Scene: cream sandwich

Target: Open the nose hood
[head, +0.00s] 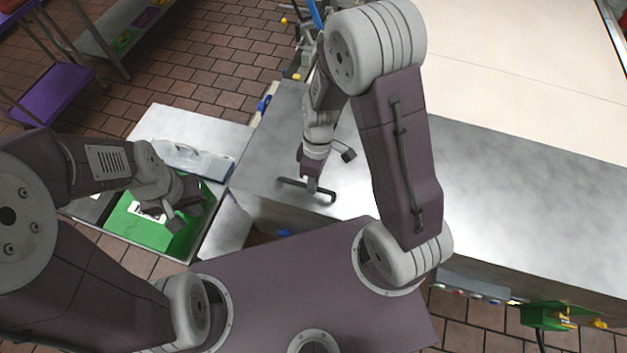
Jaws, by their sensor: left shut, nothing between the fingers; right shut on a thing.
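A grey metal hood panel (255,160) with a dark bar handle (326,196) lies in the middle of the head view. I take this panel to be the nose hood; it looks flat and level with the long metal top to its right. My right gripper (311,184) reaches down to the handle and is shut on it; my fingers hide part of the bar. My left gripper (172,218) is shut and empty, above a green bin (147,232) at the left. The exact gap between it and the bin is hard to tell.
A metal lid with a pale handle (192,128) stands behind the green bin. A large cream surface (520,60) fills the upper right. A purple cart (55,92) and a shelf with coloured items (125,38) stand at the upper left. Brick floor (215,50) lies open between.

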